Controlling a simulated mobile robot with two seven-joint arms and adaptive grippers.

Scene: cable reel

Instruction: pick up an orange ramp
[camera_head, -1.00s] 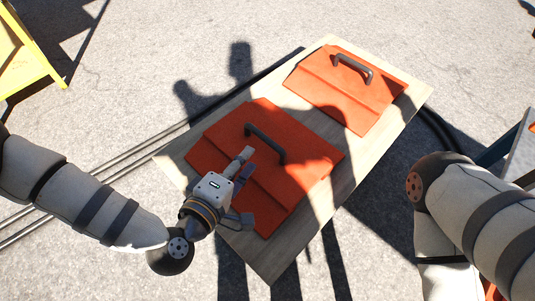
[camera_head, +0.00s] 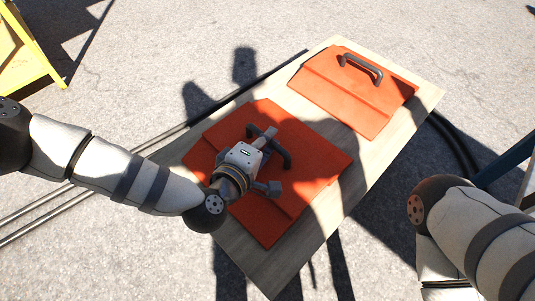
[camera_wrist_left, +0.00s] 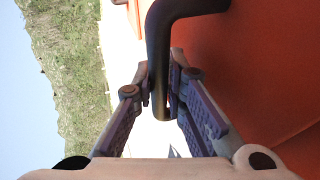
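Two orange ramps with dark handles lie on a wooden pallet board. The near ramp (camera_head: 305,157) is under my left gripper (camera_head: 270,160), and the far ramp (camera_head: 350,98) lies beyond it. My left gripper is over the near ramp's handle (camera_head: 285,158), its fingers spread. In the left wrist view the dark handle (camera_wrist_left: 158,50) comes down between the two fingertips (camera_wrist_left: 160,80), with the orange ramp surface (camera_wrist_left: 245,70) on the right. I see no clear grip on the handle. My right gripper is out of view; only my right arm shows.
A yellow stand (camera_head: 35,75) is at the upper left.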

